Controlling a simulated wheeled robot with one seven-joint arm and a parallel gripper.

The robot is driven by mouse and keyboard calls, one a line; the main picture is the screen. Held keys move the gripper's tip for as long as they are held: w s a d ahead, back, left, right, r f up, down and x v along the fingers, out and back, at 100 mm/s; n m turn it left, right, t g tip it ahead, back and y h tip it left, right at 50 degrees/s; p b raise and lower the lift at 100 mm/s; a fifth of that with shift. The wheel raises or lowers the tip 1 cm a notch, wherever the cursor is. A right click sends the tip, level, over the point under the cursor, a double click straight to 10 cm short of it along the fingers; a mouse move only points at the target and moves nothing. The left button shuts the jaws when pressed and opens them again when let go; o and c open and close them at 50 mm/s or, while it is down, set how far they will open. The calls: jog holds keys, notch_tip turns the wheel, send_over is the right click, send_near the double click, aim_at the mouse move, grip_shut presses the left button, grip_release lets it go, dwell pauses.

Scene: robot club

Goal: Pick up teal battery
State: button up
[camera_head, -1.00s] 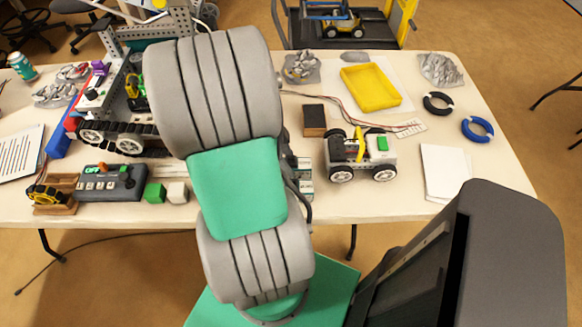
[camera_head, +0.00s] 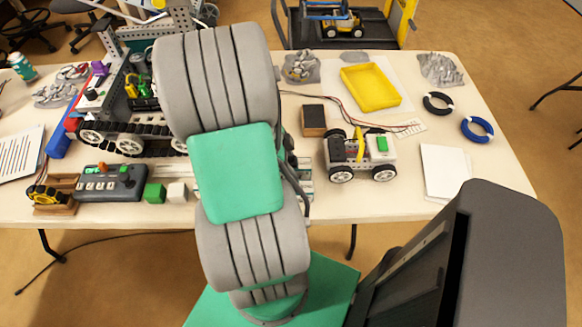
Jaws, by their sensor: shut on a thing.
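No teal battery can be made out with certainty. A small teal cylinder with a pale band (camera_head: 22,67) stands at the far left of the table, and I cannot tell whether it is a battery or a can. My grey and teal arm reaches up over the middle of the table and covers much of it. My gripper is hidden behind the arm, so its fingers and anything in them do not show.
A tracked robot (camera_head: 118,140) stands left of my arm, with a control box (camera_head: 115,184) in front. A small wheeled car (camera_head: 383,155), yellow tray (camera_head: 371,88), black ring (camera_head: 438,104) and blue ring (camera_head: 477,130) are at right.

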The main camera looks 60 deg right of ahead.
aim_at(290, 159)
grip_shut()
jog(key=shift+d+r, duration=0.1)
jog(key=shift+r, duration=0.4)
jog(key=r, duration=0.3)
jog(key=shift+w+a, duration=0.1)
jog(key=shift+a, duration=0.2)
jog(key=a+r, duration=0.9)
jog(key=a, duration=0.4)
jog(key=shift+w+a, duration=0.25)
jog(key=shift+a, duration=0.05)
